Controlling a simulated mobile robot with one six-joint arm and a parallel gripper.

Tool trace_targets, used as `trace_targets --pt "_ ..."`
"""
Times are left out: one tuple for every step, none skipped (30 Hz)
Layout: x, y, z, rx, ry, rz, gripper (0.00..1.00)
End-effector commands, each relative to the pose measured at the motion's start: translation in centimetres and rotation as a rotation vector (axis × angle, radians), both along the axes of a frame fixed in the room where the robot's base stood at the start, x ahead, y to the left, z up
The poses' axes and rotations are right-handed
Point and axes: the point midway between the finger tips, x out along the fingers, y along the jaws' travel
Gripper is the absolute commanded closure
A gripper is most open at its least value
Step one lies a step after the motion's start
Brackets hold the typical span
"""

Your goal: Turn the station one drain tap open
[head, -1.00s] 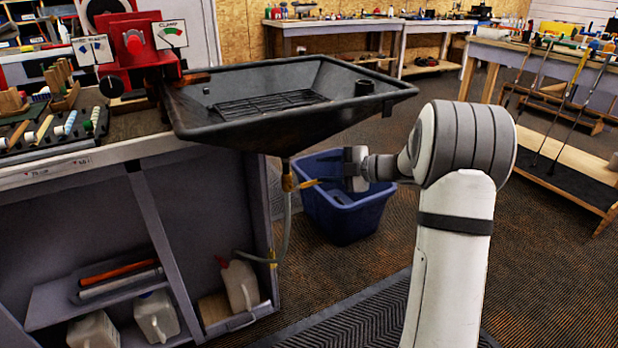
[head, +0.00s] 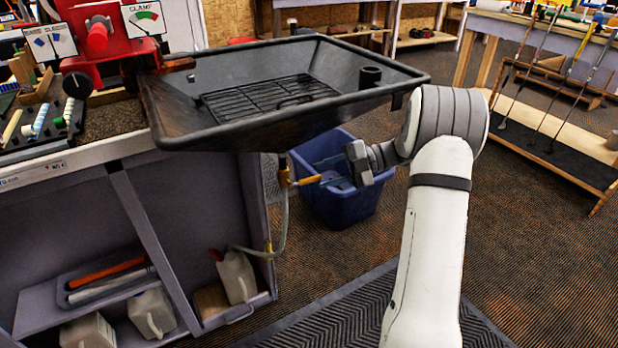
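The drain tap (head: 284,178) is a small brass fitting under the black drain tray (head: 240,134), at the top of a clear hose. Its yellow lever (head: 307,180) sticks out sideways to the right, toward my gripper. My gripper (head: 319,172) comes in from the right at the height of the lever. Its two thin fingers look spread apart, with the lever's end at or near the gap between them. I cannot tell whether they touch the lever. Nothing is seen held.
A blue bin (head: 345,208) stands on the floor behind my gripper. The hose (head: 283,222) runs down to a white jug (head: 237,277) on the bench's lower shelf. A red clamp (head: 98,38) stands left of the tray. A club rack (head: 560,150) is at right.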

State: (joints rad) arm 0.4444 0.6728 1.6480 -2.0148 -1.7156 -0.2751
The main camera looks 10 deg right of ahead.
Motion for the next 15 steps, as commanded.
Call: trace_targets --pt "0.0 1.0 -0.4 0.0 0.001 0.004 0.65" --pt "0.0 1.5 -0.5 0.001 0.001 0.005 0.65" --pt "0.0 2.1 -0.6 0.0 0.001 0.004 0.65" --pt "0.0 2.5 -0.7 0.0 0.001 0.004 0.65" --pt "0.1 2.9 -0.8 0.0 0.0 0.006 0.65" --pt "0.1 3.3 -0.8 0.0 0.0 0.006 0.65" --pt "0.1 3.6 -0.8 0.0 0.0 0.006 0.65" --pt "0.1 3.8 -0.8 0.0 -0.001 0.006 0.65" --pt "0.1 4.0 -0.9 0.0 -0.001 0.005 0.65" --pt "0.1 4.1 -0.9 0.0 -0.001 0.005 0.65" --pt "0.1 4.2 -0.9 0.0 -0.001 0.005 0.65" --pt "0.1 4.3 -0.9 0.0 -0.001 0.005 0.65" --pt "0.1 4.3 -0.9 0.0 -0.001 0.005 0.65" --pt "0.1 4.3 -0.9 0.0 -0.001 0.005 0.65" --pt "0.1 4.3 -0.9 0.0 -0.001 0.005 0.65"
